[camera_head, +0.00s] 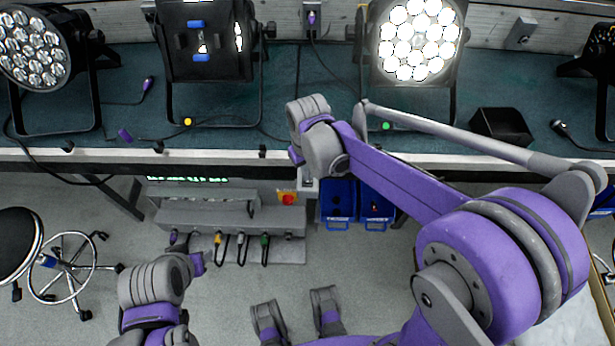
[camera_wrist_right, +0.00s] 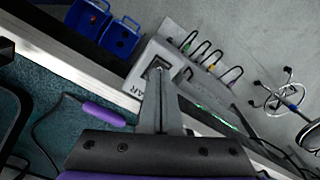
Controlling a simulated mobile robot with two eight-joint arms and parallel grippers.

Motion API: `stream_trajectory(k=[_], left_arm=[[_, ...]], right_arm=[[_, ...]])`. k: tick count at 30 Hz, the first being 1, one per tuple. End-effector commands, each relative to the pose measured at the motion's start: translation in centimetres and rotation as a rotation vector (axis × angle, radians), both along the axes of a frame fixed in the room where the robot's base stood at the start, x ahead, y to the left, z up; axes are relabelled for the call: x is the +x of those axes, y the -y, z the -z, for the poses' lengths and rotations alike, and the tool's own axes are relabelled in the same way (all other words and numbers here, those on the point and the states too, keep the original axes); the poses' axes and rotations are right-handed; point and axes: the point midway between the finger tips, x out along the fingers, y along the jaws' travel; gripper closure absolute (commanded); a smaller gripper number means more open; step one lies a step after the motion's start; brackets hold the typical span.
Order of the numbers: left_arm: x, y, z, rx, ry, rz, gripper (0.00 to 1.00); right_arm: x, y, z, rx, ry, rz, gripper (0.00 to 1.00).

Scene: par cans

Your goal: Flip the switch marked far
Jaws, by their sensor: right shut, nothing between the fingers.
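A grey switch box (camera_wrist_right: 140,84) stands at the edge of the bench in the right wrist view, with a dark recess in its top. Letters ending in "AR" show on its face; the start of the word is hidden. My right gripper (camera_wrist_right: 160,72) is shut and empty, its fingertips over the recess. I cannot tell whether they touch the switch, because the fingers cover part of it.
Below the front edge are blue bins (camera_head: 338,205), a grey unit with cables (camera_head: 238,220) and a red-and-orange switch (camera_head: 287,198). A stool (camera_head: 18,245) stands left.

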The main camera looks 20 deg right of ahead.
Motion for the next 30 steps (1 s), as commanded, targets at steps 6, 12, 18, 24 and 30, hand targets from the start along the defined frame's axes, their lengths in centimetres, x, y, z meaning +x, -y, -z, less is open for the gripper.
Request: stream_trajectory(k=[6, 12, 18, 24, 30], left_arm=[[0.0, 0.0, 0.3, 0.0, -0.001, 0.0, 0.5], [0.0, 0.0, 0.5, 0.0, -0.002, 0.0, 0.5], [-0.1, 0.0, 0.7, 0.0, -0.002, 0.0, 0.5], [-0.1, 0.0, 1.0, 0.0, -0.003, 0.0, 0.5], [-0.1, 0.0, 1.2, 0.0, -0.004, 0.0, 0.5]], right_arm=[[0.0, 0.0, 0.4, 0.0, 0.0, 0.0, 1.0], [0.0, 0.0, 0.7, 0.0, 0.0, 0.0, 1.0], [0.0, 0.0, 1.0, 0.0, 0.0, 0.0, 1.0], [0.0, 0.0, 1.3, 0.0, 0.0, 0.0, 1.0], [0.0, 0.0, 1.6, 0.0, 0.0, 0.0, 1.0]])
